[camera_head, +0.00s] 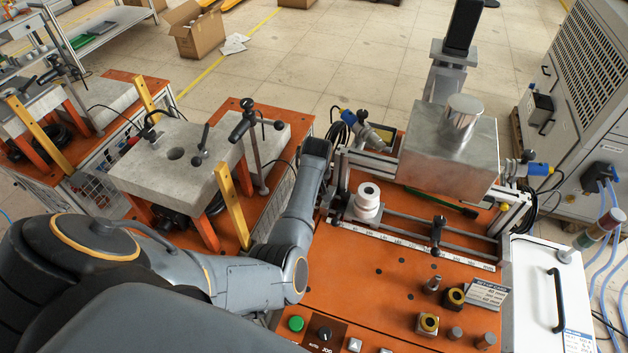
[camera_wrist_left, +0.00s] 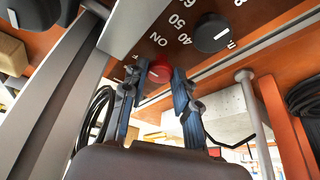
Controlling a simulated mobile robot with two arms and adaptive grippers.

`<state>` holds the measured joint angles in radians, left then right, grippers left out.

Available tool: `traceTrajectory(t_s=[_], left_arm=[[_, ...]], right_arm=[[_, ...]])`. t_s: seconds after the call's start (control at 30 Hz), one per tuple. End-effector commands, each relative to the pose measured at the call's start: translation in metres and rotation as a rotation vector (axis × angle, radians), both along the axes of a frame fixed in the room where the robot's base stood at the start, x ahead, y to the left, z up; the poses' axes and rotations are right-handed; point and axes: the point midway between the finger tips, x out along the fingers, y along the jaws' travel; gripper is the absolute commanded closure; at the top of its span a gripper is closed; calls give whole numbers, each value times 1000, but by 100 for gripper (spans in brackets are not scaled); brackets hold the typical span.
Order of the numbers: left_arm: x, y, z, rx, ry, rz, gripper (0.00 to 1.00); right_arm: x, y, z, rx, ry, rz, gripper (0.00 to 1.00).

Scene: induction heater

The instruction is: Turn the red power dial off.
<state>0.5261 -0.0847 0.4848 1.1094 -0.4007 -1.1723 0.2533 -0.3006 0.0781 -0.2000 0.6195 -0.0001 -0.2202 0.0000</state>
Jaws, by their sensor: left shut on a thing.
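The red power dial (camera_wrist_left: 160,74) shows in the left wrist view, on a panel face with the word ON printed close to it. My left gripper (camera_wrist_left: 159,78) has its two blue-grey fingers on either side of the dial and is shut on it. Which way the dial is turned is hard to tell. In the head view my left arm reaches in from the lower left to the left side of the orange machine table (camera_head: 375,270); its fingers and the red dial are hidden there. My right gripper is in neither view.
A black dial (camera_wrist_left: 212,33) with a number scale sits beside the red one. On the orange table stand a metal block (camera_head: 450,150), a white spool-like part (camera_head: 368,196) and small cylinders. A grey stone-topped stand (camera_head: 170,165) is left of my arm.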

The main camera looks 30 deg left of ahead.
Motion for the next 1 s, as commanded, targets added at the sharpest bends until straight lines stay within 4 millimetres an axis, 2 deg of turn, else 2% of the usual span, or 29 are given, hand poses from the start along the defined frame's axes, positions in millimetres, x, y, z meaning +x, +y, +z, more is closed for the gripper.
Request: traceTrajectory(t_s=[0.4,1.0], left_arm=[[2,-2,-1,-1,0,227,100],[2,-2,0,-3,0,273,100]], right_arm=[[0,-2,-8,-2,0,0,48],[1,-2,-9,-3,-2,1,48]])
